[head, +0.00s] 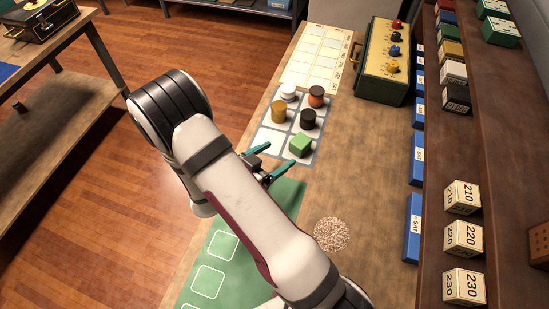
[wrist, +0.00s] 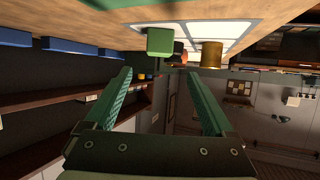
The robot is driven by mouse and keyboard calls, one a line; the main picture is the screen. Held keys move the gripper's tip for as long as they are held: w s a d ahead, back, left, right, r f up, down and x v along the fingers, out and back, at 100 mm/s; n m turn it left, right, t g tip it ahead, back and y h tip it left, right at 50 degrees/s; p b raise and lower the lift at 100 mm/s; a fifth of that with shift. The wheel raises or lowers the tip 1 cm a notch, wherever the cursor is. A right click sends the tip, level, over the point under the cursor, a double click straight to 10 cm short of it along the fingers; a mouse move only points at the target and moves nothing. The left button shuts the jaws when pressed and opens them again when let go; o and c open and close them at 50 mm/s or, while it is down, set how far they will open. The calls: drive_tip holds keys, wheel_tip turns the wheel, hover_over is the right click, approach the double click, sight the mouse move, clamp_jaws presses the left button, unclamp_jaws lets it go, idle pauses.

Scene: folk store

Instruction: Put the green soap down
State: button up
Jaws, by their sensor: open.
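The green soap (head: 300,145) is a small block that sits on the pale gridded mat (head: 264,139), in the near right cell. It also shows in the wrist view (wrist: 160,41), at the top of the upside-down picture, beyond my fingertips. My gripper (head: 281,154) is open, with its two teal fingers spread apart and pointing towards the soap. In the wrist view nothing lies between the fingers (wrist: 160,76), and the soap looks clear of them.
On the mat stand an ochre cylinder (head: 278,111), a black piece (head: 308,119), a white piece (head: 288,91) and an orange-and-dark piece (head: 316,96). A green mat (head: 246,243) lies nearer. A speckled disc (head: 332,234) and shelf with number blocks (head: 463,238) are right.

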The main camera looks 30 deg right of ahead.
drive_tip(key=w+a+r+n+t+y, duration=0.1)
drive_tip(key=w+a+r+y, duration=0.2)
drive_tip(key=a+y, duration=0.25)
drive_tip(key=w+a+r+n+t+y, duration=0.1)
drive_tip(key=w+a+r+y, duration=0.15)
drive_tip(key=a+y, duration=0.3)
drive_tip(key=s+a+r+n+y, duration=0.2)
drive_tip(key=s+a+r+y, duration=0.1)
drive_tip(key=s+a+r, duration=0.15)
drive_tip(key=s+d+r+n+g, duration=0.1)
drive_tip(key=s+r+n+g, duration=0.1)
drive_tip(key=s, duration=1)
drive_tip(key=s+d+r+n+g, duration=0.1)
drive_tip(key=s+r+g, duration=0.3)
drive_tip(key=s, duration=0.8)
drive_tip(key=shift+d+n+g, duration=0.15)
drive_tip(key=shift+n+g, duration=0.35)
drive_tip(key=shift+g, duration=0.2)
